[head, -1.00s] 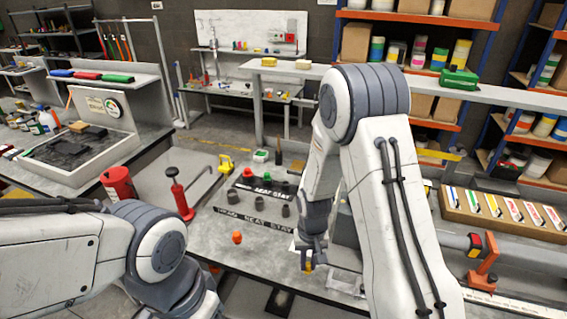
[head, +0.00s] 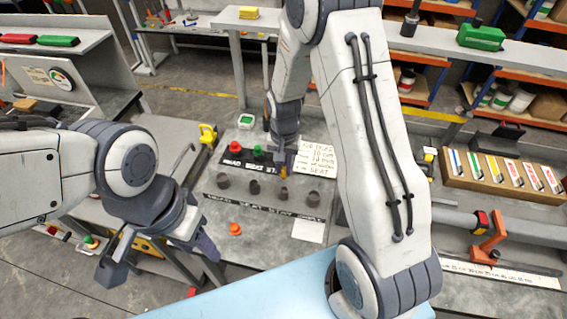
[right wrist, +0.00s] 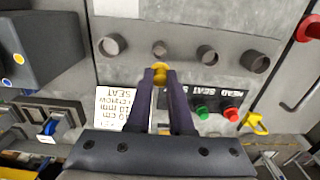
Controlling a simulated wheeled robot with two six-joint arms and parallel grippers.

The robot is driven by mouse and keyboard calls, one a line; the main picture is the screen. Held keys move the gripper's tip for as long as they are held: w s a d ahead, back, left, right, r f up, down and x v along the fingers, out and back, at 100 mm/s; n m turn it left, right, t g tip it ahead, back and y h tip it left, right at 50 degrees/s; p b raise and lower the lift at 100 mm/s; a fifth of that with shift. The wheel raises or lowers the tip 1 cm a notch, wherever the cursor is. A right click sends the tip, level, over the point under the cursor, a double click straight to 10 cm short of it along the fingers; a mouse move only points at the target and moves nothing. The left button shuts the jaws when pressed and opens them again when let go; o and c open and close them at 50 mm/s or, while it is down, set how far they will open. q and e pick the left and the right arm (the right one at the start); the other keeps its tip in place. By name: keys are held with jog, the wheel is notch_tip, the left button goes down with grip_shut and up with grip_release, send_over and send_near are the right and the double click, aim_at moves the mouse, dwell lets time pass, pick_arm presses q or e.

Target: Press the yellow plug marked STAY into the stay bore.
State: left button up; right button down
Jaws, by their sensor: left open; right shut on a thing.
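The yellow plug (head: 284,172) is between the fingertips of my right gripper (head: 283,163), which is shut on it; it also shows in the right wrist view (right wrist: 160,75). Several dark round bores stand in a row on the grey bench. The third from the left (head: 273,190), in line with the STAY label on the front strip (head: 262,209), is just in front of the plug. In the right wrist view the plug's near end overlaps this spot, so I cannot tell their gap. My left gripper (head: 158,258) is open and empty at lower left, away from the bores.
A black strip (head: 232,158) holds a red plug (head: 235,147) and a green plug (head: 258,151). An orange plug (head: 235,229) stands in front of the bores. A written card (head: 317,160) lies right of my right gripper. A blue surface (head: 250,300) fills the lower front.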

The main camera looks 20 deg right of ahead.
aim_at(284, 178)
jog(key=shift+s+f+b, duration=0.1)
jog(key=shift+f+b, duration=0.95)
jog(key=shift+f, duration=0.35)
jog(key=shift+f+b, duration=0.7)
jog(key=shift+f, duration=0.3)
jog(key=shift+f+b, duration=0.85)
jog(key=shift+f, duration=0.5)
jog(key=c, duration=0.7)
grip_release()
jog(key=shift+r, duration=0.15)
notch_tip(284, 178, up, 10)
jog(key=shift+r+b, duration=0.15)
jog(key=shift+b, duration=0.95)
